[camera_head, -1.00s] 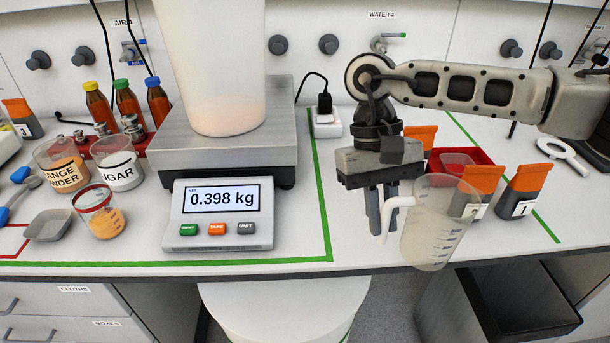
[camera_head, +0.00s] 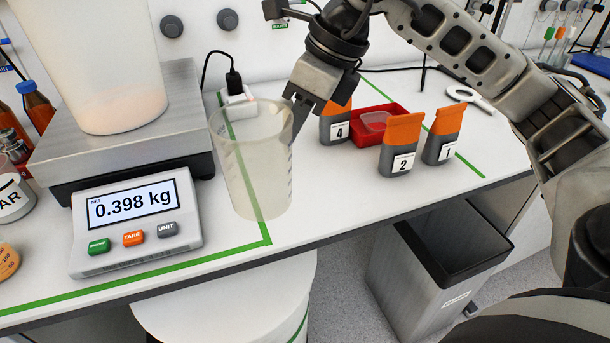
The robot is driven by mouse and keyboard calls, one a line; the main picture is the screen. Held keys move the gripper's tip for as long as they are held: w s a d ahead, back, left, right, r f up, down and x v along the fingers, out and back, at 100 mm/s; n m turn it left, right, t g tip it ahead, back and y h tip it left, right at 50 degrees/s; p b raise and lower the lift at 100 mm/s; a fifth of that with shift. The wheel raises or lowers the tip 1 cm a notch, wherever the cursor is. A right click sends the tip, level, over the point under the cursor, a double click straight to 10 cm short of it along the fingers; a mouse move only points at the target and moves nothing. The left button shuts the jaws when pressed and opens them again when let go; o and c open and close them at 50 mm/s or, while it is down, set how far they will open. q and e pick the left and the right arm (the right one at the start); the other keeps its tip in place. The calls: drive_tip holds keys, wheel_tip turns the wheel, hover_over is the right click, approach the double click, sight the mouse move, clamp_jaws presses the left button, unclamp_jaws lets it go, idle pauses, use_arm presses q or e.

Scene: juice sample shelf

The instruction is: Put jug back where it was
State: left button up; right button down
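The translucent measuring jug (camera_head: 255,170) is right of the scale, over the white bench near the green tape line. It looks almost upright, slightly tilted. My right gripper (camera_head: 298,118) is at the jug's right side, its fingers partly behind the jug wall. It appears shut on the jug's handle, which is mostly hidden. I cannot tell whether the jug's base touches the bench. My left gripper is not in view.
The scale (camera_head: 135,222) reads 0.398 kg and bears a large clear container (camera_head: 95,60). A white power adapter (camera_head: 238,103) is behind the jug. Pouches (camera_head: 402,140) and a red tray (camera_head: 385,112) stand at right. A grey bin (camera_head: 430,270) is below the bench edge.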

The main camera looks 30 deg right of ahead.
drive_tip(key=w+d+f+m+t+h, duration=0.1)
drive_tip(key=w+d+f+m+h, duration=0.2)
drive_tip(key=d+m, duration=0.7)
drive_tip(key=shift+n, duration=0.8)
drive_tip(key=w+d+f, duration=0.1)
drive_tip(key=f, duration=0.1)
drive_tip(key=w+d+f, duration=0.1)
drive_tip(key=d+f, duration=0.1)
drive_tip(key=w+d+f, duration=0.1)
drive_tip(key=d+f, duration=0.1)
drive_tip(key=f, duration=0.1)
drive_tip(key=shift+w+d+f, duration=0.1)
drive_tip(key=shift+w+d, duration=0.1)
drive_tip(key=shift+w, duration=0.05)
drive_tip(key=shift+f, duration=0.3)
